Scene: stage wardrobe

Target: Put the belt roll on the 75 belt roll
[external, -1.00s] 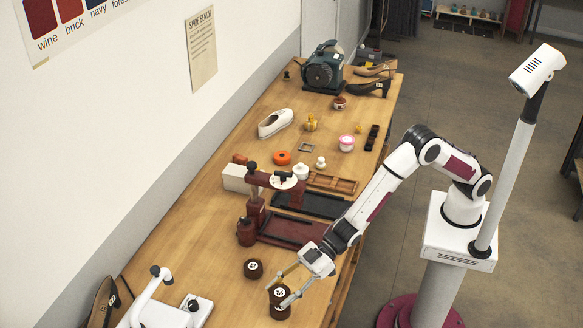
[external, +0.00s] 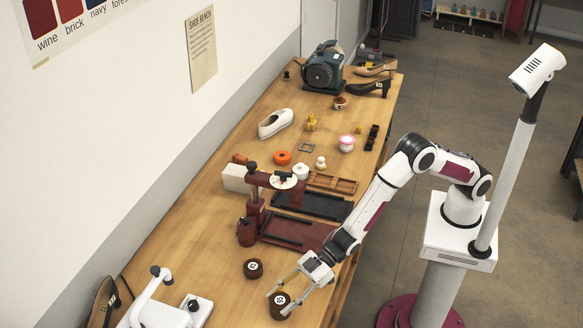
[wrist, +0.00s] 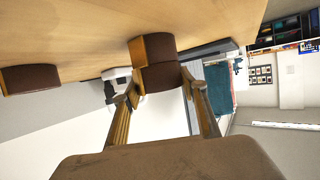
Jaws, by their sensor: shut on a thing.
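My gripper (external: 281,290) is shut on a brown belt roll (external: 281,306) with a round white label on top, near the front of the workbench. In the wrist view this held roll (wrist: 160,78) sits between the fingertips. A second brown roll (wrist: 158,48) stands on the bench directly beneath it. The two look in contact or almost so, slightly offset; a tiny gap cannot be ruled out. The lower roll's label is hidden. Another labelled brown roll (external: 253,269) stands apart on the bench to the left; its number is too small to read surely.
A dark red press-like tool (external: 257,215) with a black tray (external: 310,205) stands behind the rolls. A white lever device (external: 165,310) is at the front left. The wooden bench (external: 215,262) is clear around the rolls, with its right edge close by.

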